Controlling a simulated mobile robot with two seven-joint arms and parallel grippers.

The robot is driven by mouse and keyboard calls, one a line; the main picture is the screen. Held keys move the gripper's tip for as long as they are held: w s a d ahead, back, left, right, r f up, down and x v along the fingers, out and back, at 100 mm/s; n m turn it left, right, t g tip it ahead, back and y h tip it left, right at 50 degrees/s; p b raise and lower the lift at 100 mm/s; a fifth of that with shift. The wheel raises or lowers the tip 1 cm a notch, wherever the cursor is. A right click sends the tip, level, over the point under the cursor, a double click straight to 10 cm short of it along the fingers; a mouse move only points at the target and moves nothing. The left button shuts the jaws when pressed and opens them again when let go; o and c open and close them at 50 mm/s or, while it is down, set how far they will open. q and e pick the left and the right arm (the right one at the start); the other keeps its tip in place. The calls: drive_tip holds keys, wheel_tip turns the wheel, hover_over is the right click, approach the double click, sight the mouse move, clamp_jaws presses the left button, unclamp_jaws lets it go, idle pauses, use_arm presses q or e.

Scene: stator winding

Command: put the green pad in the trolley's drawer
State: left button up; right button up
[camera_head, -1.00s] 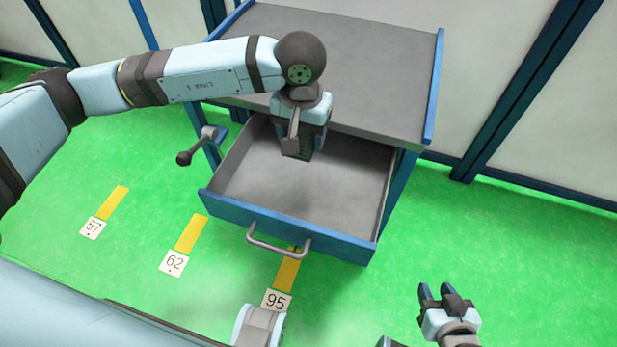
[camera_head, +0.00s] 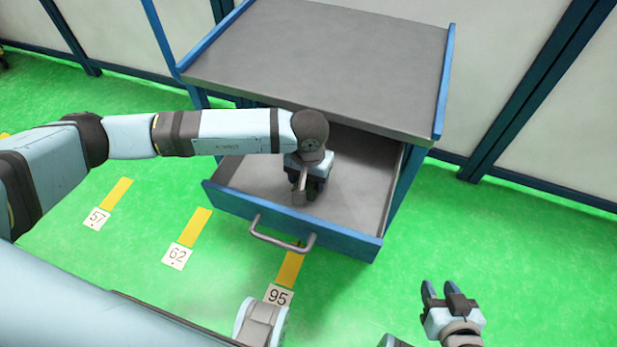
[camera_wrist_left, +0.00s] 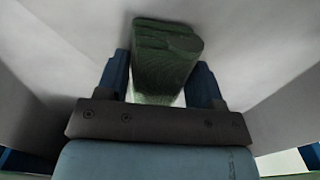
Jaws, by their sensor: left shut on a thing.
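The trolley's drawer (camera_head: 352,205) is pulled open below the grey top. My left gripper (camera_head: 309,190) points down inside the drawer's opening in the head view. In the left wrist view the green pad (camera_wrist_left: 165,60) is between the two blue fingers of this gripper (camera_wrist_left: 165,85), which is shut on it. The pad is dark green and ridged. In the head view the pad is hidden by the gripper. I cannot tell whether the pad touches the drawer floor. My right gripper (camera_head: 449,291) is at the lower right, away from the trolley, with its fingers apart and nothing between them.
The trolley (camera_head: 330,55) has a bare grey top with blue side rails. The drawer's front handle (camera_head: 282,236) faces me. Number cards (camera_head: 177,256) and yellow strips lie on the green floor. The rest of the drawer looks empty.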

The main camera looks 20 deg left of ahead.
drive_tip(key=shift+r, duration=0.15)
use_arm(q)
drive_tip(key=shift+f, duration=0.25)
drive_tip(key=o, duration=0.9)
drive_tip(key=shift+r, duration=0.1)
drive_tip(key=shift+r, duration=0.15)
wheel_tip(320, 180, up, 12)
drive_tip(key=shift+r+p, duration=0.1)
drive_tip(key=shift+p, duration=0.45)
use_arm(e)
drive_tip(key=shift+d, duration=0.1)
use_arm(q)
drive_tip(key=shift+s, duration=0.1)
use_arm(e)
drive_tip(key=shift+s, duration=0.1)
